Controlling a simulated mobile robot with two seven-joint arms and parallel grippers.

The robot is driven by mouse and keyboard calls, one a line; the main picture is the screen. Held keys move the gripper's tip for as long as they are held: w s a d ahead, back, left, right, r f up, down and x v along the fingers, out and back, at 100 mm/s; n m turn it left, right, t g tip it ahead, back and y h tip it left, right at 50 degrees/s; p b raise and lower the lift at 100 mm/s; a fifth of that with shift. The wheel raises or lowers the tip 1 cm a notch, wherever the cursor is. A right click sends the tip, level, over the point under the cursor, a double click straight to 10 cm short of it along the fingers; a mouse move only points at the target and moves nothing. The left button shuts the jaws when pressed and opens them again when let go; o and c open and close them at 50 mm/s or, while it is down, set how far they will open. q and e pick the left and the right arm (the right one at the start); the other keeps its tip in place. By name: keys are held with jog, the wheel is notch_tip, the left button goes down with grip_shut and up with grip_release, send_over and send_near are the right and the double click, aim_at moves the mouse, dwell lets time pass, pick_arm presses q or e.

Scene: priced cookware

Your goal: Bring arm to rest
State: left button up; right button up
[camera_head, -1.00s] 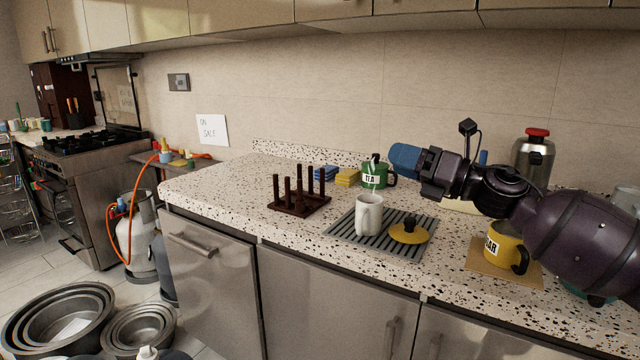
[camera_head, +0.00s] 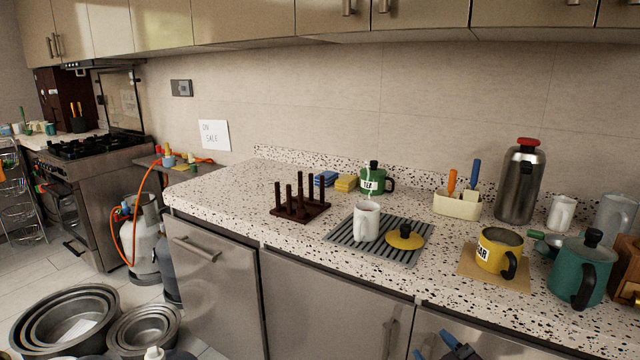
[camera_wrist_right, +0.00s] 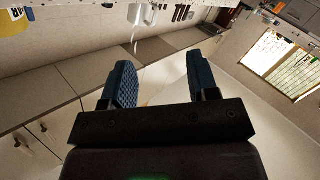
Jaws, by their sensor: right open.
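My right gripper (camera_head: 448,346) shows only in part at the bottom edge of the head view, in front of the cabinet fronts and below the worktop. In the right wrist view its two blue fingers (camera_wrist_right: 160,82) are spread apart with nothing between them. The rest of my right arm is out of the head view. My left gripper is not in view.
The speckled worktop (camera_head: 225,185) holds a wooden peg rack (camera_head: 300,207), a white mug (camera_head: 366,222) and yellow lid on a grey drying mat (camera_head: 399,255), a yellow sugar mug (camera_head: 497,250) and a teal pot (camera_head: 577,270). Nested pans (camera_head: 65,315) stand on the floor.

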jog(key=s+d+f+m+g+h, duration=0.1)
jog(key=s+d+f+m, duration=0.1)
jog(key=s+f, duration=0.3)
jog(key=s+d+f+m+g+h+p, duration=0.1)
jog(key=s+f, duration=0.5)
jog(key=s, duration=0.7)
jog(key=s+d+f+m+g+h+p, duration=0.1)
jog(key=s+d+f+m+g+h, duration=0.1)
jog(key=s, duration=0.7)
notch_tip(320, 180, down, 4)
jog(key=d+m+g, duration=0.1)
jog(key=m, duration=0.1)
jog(key=shift+s+r+m+h, duration=0.2)
jog(key=shift+s+m+h, duration=0.1)
jog(key=shift+s, duration=0.1)
jog(key=shift+d, duration=0.1)
